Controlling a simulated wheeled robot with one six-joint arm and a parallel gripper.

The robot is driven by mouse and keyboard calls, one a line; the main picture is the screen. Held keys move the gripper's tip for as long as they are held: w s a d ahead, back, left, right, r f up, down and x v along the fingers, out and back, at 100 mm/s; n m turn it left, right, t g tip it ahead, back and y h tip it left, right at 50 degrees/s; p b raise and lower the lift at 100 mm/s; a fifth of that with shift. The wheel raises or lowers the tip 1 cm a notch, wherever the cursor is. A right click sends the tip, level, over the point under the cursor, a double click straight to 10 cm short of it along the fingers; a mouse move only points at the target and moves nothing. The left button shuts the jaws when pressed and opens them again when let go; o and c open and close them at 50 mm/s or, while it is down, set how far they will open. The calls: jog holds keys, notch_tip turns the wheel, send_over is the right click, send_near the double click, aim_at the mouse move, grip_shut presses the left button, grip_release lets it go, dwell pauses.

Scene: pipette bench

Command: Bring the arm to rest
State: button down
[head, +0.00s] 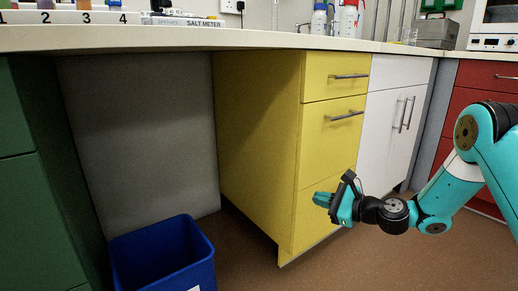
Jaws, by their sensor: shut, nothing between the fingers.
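My gripper (324,199) shows right of the middle in the head view. It points left, in front of the yellow drawer cabinet (255,130) and below the bench top. Its fingers look closed together with nothing between them. My teal and black arm reaches in from the right edge, bent at the elbow. The gripper appears apart from the cabinet front, though the exact gap is hard to tell.
A blue bin (165,255) stands on the floor at lower left. The bench top (270,40) carries a numbered rack (70,17), a salt meter box (190,21) and bottles (348,18). White (392,120) and red (478,85) cabinets stand right. Brown floor lies open in front.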

jog(key=s+a+r+n+g+h+p, duration=0.2)
jog(key=s+a+r+n+g+p, duration=0.5)
jog(key=s+r+n, duration=0.85)
jog(key=s+d+r+n+g+h+p, duration=0.1)
jog(key=s+r+n+h, duration=0.2)
jog(key=s, duration=0.4)
jog(key=s+d+r+n+g+h+p, duration=0.1)
jog(key=s+r+n, duration=0.1)
jog(key=s+n, duration=0.45)
jog(key=s+d+r+n+g+h+p, duration=0.1)
jog(key=s+r+n+g+h, duration=0.15)
jog(key=s, duration=0.55)
notch_tip(320, 180, up, 38)
jog(key=p, duration=3.8)
jog(key=shift+t, duration=0.45)
